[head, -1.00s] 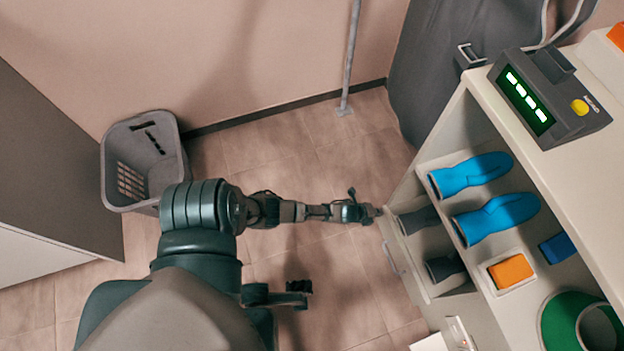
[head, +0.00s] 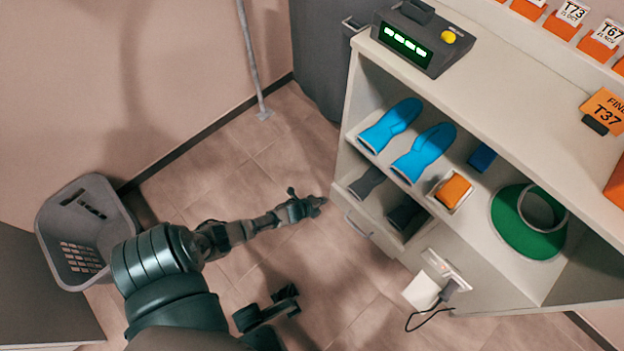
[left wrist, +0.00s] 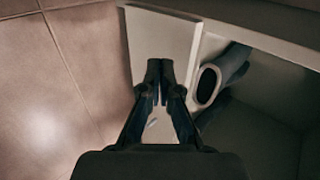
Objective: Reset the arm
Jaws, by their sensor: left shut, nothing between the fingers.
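My left arm reaches from the bottom left of the head view toward the cabinet. My left gripper (head: 314,203) is at the end, beside the cabinet's lower shelf and drawer front. In the left wrist view its two dark fingers (left wrist: 160,72) are together, with nothing between them. They are in front of a pale panel (left wrist: 160,35) of the cabinet; I cannot tell if they touch it.
The cabinet (head: 520,100) holds blue gloves (head: 423,152), dark gloves (head: 368,182), an orange block (head: 453,190) and a green ring-shaped item (head: 518,235). A display box (head: 418,40) sits on top. A grey basket (head: 75,235) stands left. Open floor lies between.

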